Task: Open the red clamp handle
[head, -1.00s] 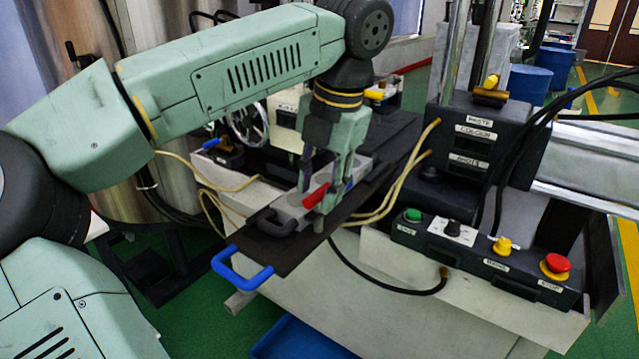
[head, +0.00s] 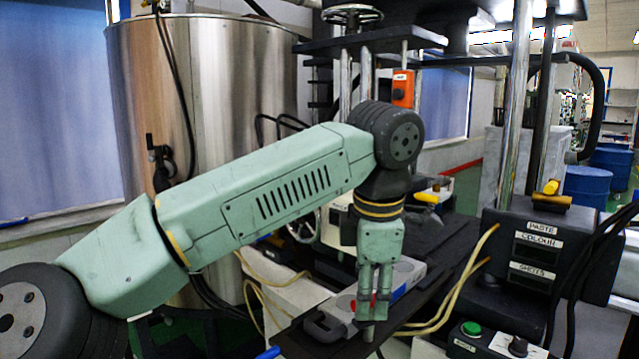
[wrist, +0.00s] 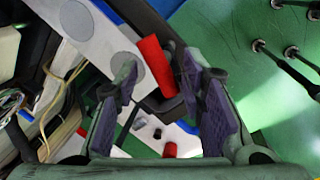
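The red clamp handle (wrist: 153,64) shows in the wrist view as a short red bar, tilted, between the tips of my gripper (wrist: 158,72). The two purple-padded fingers stand apart. A gap shows on the handle's left; its right side is close to the right finger, and I cannot tell whether they touch. In the head view my gripper (head: 374,310) points down over the grey mould plate (head: 404,272). Only a bit of red (head: 351,303) shows beside the fingers there; the rest is hidden behind them.
A second red piece (wrist: 169,150) shows low in the wrist view. Pale hoses (head: 455,295) run right of the dark shelf (head: 445,250). A black control box (head: 540,250) with labels stands at the right. A steel tank (head: 215,100) stands behind my arm.

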